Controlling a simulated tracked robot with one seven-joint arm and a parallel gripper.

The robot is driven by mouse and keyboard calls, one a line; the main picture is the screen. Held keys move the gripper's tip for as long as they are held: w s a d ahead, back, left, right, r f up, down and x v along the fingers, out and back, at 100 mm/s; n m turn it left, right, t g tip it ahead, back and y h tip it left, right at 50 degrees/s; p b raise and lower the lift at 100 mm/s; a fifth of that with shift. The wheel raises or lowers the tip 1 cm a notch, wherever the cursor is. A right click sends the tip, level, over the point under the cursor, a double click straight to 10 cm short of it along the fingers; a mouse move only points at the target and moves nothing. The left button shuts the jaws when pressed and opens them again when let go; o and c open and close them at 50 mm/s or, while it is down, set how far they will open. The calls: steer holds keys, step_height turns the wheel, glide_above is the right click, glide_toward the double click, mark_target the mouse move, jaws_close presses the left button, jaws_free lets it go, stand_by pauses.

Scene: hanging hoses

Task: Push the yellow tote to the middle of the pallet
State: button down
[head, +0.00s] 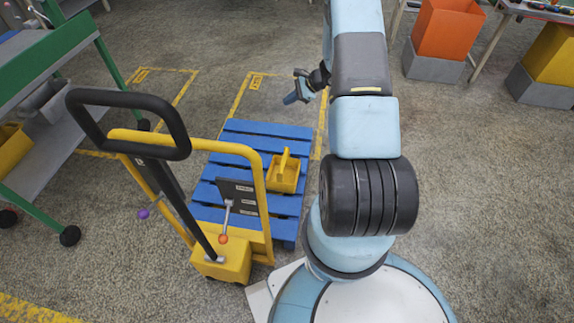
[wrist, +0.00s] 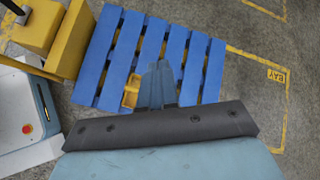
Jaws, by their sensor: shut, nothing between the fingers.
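The yellow tote (head: 284,177) sits upright on the blue slatted pallet (head: 236,160), close to its right edge in the head view, with its handle standing up. In the wrist view part of the tote (wrist: 130,97) shows just left of my fingers, near the pallet's lower edge; my gripper hides the rest. My gripper (head: 290,98) is shut and empty, up beyond the pallet's far right part in the head view. It also shows in the wrist view (wrist: 158,66), pointing over the pallet slats (wrist: 150,35). I see no contact with the tote.
A yellow pallet jack (head: 222,262) with a black handle stands at the pallet's near left and hides part of it. A green-framed cart (head: 70,45) stands at left. Orange (head: 443,30) and yellow bins stand far right. Floor right of the pallet is clear.

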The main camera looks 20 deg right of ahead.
steer(key=s+d+f+m+t+h, duration=0.1)
steer(key=s+d+f+m, duration=0.15)
steer(key=f, duration=0.85)
steer(key=s+d+f+m, duration=0.2)
steer(key=s+f+m, duration=0.15)
steer(key=f, duration=0.65)
steer(key=s+d+f+m+t+h, duration=0.15)
steer(key=s+f, duration=0.25)
steer(key=f, duration=0.7)
steer(key=w+a+r+x, duration=0.1)
steer(key=x, duration=1.1)
steer(key=shift+w+a+r+m+g, duration=0.2)
steer(key=shift+a+r+m+g, duration=0.1)
steer(key=shift+m+g, duration=0.05)
steer(key=shift+y, duration=0.25)
